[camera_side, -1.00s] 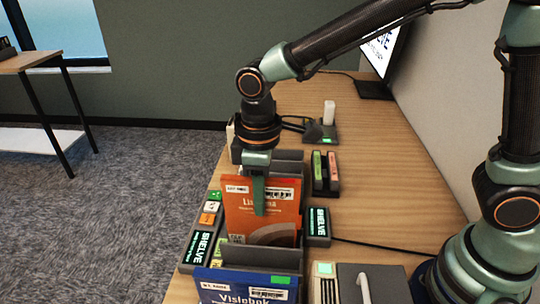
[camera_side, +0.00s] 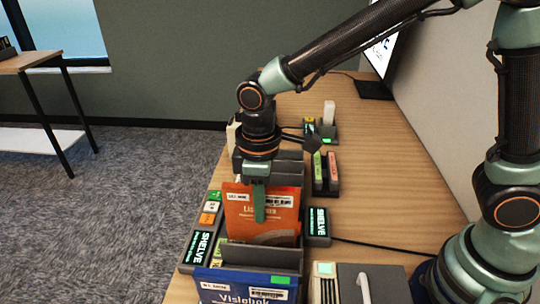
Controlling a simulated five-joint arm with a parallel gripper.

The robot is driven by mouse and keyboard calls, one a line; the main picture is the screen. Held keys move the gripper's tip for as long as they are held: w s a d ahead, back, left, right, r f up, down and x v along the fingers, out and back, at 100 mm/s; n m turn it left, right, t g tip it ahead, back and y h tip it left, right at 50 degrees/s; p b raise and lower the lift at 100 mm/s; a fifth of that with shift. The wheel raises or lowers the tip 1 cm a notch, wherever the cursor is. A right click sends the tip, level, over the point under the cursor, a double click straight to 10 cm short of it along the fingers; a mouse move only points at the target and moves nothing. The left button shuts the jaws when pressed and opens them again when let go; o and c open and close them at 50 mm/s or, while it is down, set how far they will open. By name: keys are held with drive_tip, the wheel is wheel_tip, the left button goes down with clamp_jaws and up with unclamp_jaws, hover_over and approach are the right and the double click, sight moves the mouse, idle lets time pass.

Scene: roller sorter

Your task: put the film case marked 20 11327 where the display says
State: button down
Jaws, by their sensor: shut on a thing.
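My gripper (camera_side: 259,204) is shut on an orange film case (camera_side: 283,217) with white labels along its top. The case stands upright in a slot of the dark grey rack (camera_side: 262,255), its lower part hidden by a divider. Its label is too small to read, so I cannot tell whether it is marked 20 11327. Small displays reading SHELVE stand at the left (camera_side: 202,246) and right (camera_side: 319,222) of the rack. The monitor (camera_side: 383,50) at the back is mostly cut off by my arm, and its text is unreadable.
A blue case (camera_side: 245,288) stands in the front slot. Coloured buttons (camera_side: 211,207) line the left side. A small holder (camera_side: 325,175) with green and red items and a device with a white piece (camera_side: 329,113) stand behind. Bare table (camera_side: 385,180) lies to the right.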

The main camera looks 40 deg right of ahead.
drive_tip(key=shift+f, duration=0.4)
drive_tip(key=c, duration=0.8)
unclamp_jaws()
drive_tip(key=shift+o, duration=0.2)
wheel_tip(320, 180, up, 12)
drive_tip(key=shift+r, duration=0.1)
drive_tip(key=s+d+m+t, duration=0.2)
drive_tip(key=d+m, duration=0.2)
drive_tip(key=d, duration=0.5)
drive_tip(key=s+d+m+t, duration=0.2)
drive_tip(key=d+m, duration=0.3)
drive_tip(key=d, duration=0.5)
drive_tip(key=shift+s+d+r+t, duration=0.25)
drive_tip(key=shift+r+t, duration=0.05)
drive_tip(key=shift+t, duration=0.5)
